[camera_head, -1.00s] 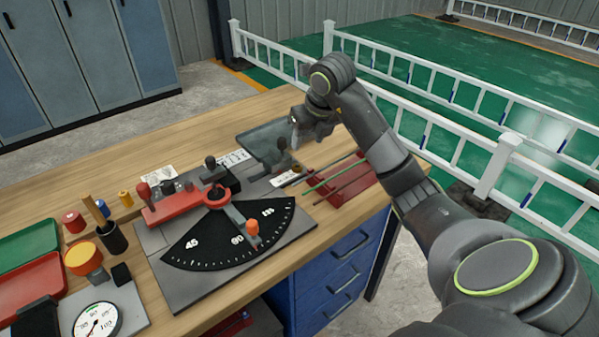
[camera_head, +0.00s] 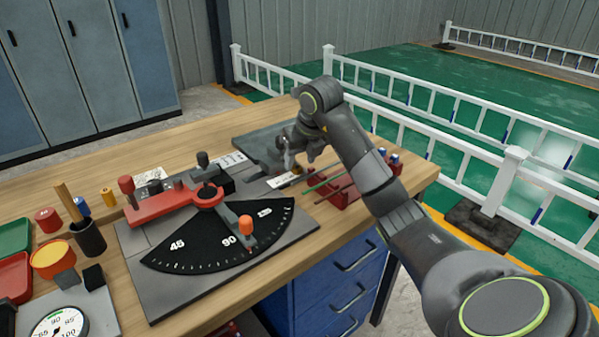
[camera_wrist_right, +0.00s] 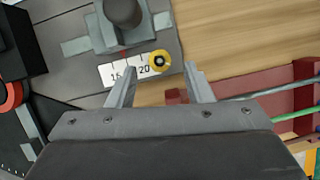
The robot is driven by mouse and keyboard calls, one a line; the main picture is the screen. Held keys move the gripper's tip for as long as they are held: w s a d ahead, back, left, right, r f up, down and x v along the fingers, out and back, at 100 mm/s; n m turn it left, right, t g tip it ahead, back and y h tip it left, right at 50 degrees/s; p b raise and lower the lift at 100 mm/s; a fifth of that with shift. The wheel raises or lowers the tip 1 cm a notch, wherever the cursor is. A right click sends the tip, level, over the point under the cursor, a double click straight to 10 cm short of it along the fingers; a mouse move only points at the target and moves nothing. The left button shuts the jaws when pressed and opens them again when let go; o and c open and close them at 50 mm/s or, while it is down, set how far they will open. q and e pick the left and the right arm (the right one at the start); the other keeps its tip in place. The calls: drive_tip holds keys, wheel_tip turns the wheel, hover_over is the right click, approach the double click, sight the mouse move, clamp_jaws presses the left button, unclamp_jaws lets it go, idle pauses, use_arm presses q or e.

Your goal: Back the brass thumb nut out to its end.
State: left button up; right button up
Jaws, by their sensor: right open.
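The brass thumb nut (camera_wrist_right: 159,61) shows in the right wrist view as a small yellow ring with a dark centre. It sits at the right end of a white scale strip (camera_wrist_right: 136,70) marked 15 and 20. My right gripper (camera_wrist_right: 160,72) is open, its two fingers apart, with the nut between the fingertip lines. I see no contact with the nut. In the head view the right gripper (camera_head: 300,160) hangs over the far right part of the bench, and I cannot make out the nut there. My left gripper is not in view.
A grey block with a dark knob (camera_wrist_right: 122,12) stands beside the scale. A red rack (camera_head: 345,196) with rods lies to the right. The bender's red lever (camera_head: 165,205) and black angle dial (camera_head: 205,250) are to the left. Bare wood (camera_wrist_right: 245,40) lies right of the nut.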

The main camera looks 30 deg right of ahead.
sight(297, 169)
drive_tip(key=shift+x, duration=1.1)
drive_tip(key=c, duration=1)
